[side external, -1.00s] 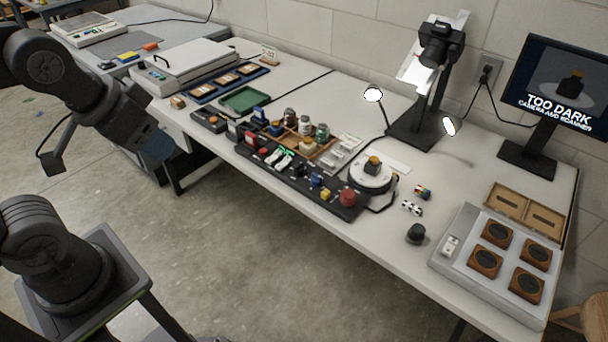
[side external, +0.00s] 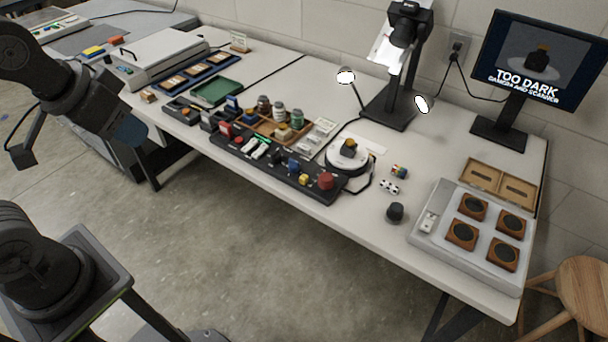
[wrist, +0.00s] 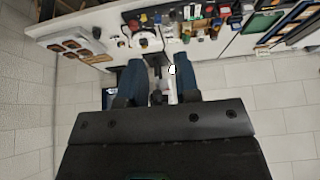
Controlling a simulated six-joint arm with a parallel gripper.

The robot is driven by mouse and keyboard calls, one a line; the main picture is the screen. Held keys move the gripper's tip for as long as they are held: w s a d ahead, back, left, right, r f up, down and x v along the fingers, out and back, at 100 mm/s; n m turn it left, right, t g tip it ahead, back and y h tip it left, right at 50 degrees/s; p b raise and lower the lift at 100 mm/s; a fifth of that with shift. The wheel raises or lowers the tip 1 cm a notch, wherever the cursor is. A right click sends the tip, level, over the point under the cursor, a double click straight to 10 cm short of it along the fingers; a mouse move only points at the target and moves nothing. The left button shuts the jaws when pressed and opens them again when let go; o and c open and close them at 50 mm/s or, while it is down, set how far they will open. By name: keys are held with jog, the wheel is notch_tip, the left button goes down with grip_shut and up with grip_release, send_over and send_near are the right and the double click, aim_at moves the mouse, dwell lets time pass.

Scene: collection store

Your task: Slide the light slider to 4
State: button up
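The black control panel (side external: 228,150) runs along the table's front edge, with a red knob (side external: 325,181), a yellow knob (side external: 304,179), blue parts and small white pieces (side external: 260,149) beside a green glow. Which of these is the light slider, and any numbers, are too small to tell. The monitor (side external: 541,62) reads "TOO DARK" above "CAMERA AND SCANNER". My gripper (side external: 130,132) hangs at the left, in front of the table and clear of the panel. In the wrist view, the blue fingers of my gripper (wrist: 159,82) are apart, and I see nothing held between them.
A round white turntable (side external: 347,159) bears a small dark and yellow object. A camera stand (side external: 390,108) with two lit lamps stands behind it. A black knob-like object (side external: 395,213) and a grey box with brown square pieces (side external: 440,245) are at right. Floor space in front is clear.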

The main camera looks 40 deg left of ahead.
jog(key=w+d+r+g, duration=0.1)
jog(key=w, duration=0.7)
jog(key=g, duration=0.4)
send_over(304, 177)
notch_tip(304, 177, down, 19)
notch_tip(304, 177, down, 14)
jog(key=shift+r, duration=0.15)
jog(key=shift+c, duration=0.4)
grip_shut()
